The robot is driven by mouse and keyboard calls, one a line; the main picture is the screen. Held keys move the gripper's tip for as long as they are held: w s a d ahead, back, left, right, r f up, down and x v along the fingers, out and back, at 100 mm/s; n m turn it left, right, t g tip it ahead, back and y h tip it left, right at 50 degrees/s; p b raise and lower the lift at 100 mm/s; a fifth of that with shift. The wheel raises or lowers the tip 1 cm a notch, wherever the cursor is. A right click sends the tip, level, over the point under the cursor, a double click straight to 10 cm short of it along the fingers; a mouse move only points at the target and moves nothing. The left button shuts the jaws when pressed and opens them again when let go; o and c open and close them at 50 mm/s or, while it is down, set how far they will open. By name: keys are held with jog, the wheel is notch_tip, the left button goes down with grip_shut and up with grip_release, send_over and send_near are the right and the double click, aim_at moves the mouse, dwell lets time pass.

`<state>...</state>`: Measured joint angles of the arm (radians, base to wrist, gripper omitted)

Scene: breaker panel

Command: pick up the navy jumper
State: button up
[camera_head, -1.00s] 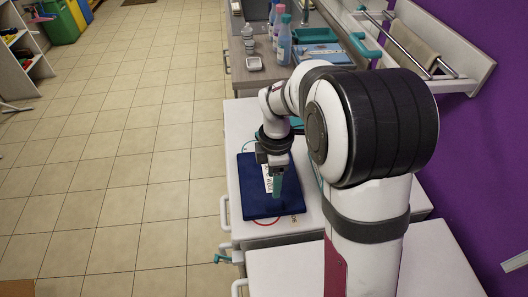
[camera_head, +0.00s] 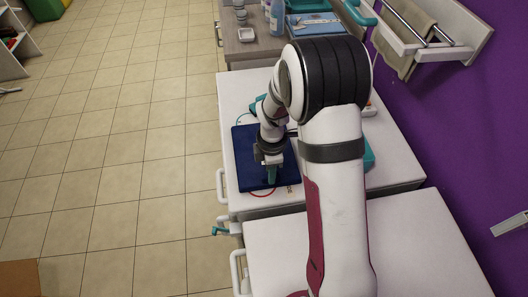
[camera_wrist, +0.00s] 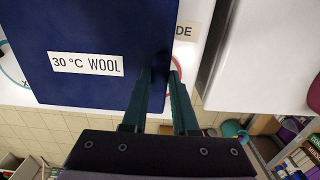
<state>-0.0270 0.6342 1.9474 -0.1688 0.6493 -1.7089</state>
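The navy jumper (camera_head: 246,165) is folded into a flat square on the white worktop, partly covered by my arm. In the wrist view the jumper (camera_wrist: 95,25) fills the upper left and bears a white label (camera_wrist: 88,64) reading "30 °C WOOL". My gripper (camera_head: 271,180) points down at the jumper's near edge. In the wrist view my gripper (camera_wrist: 163,76) has its two teal fingers a small gap apart. One finger overlaps the navy fabric and the other lies just past its edge. Whether they touch the fabric is unclear.
The white worktop (camera_head: 237,100) has printed coloured rings and lettering beside the jumper. Another white surface (camera_head: 400,240) stands nearer, across a gap. A teal object (camera_head: 369,153) lies right of my arm. A brown counter (camera_head: 250,52) with bottles is behind. Tiled floor (camera_head: 120,150) is open at left.

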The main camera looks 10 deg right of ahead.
grip_shut()
dwell(1.0)
